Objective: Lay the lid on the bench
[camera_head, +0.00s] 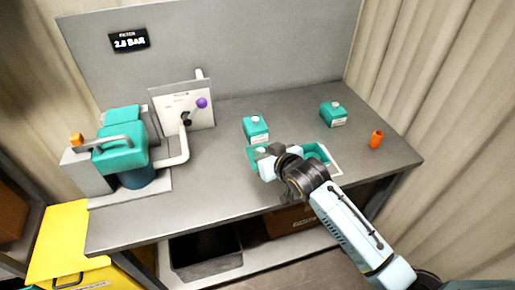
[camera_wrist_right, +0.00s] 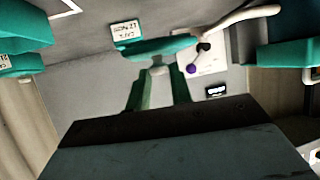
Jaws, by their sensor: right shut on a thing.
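My right gripper (camera_head: 266,165) reaches in from the lower right, over the front of the bench (camera_head: 215,190). It is shut on a teal, flat-looking piece, which I take as the lid (camera_wrist_right: 158,50). In the right wrist view the piece shows nearly edge-on, with a pale part between the fingertips (camera_wrist_right: 158,82). In the head view my gripper and wrist hide much of it. I cannot tell whether it touches the bench. Another teal thing (camera_head: 318,153) shows just right of my wrist, within a white-edged area. My left gripper is not in view.
An orange cylinder (camera_head: 376,139) stands near the right edge. A teal filter unit (camera_head: 120,152) and a valve panel (camera_head: 170,105) with a purple knob stand left. The bench's front middle is clear.

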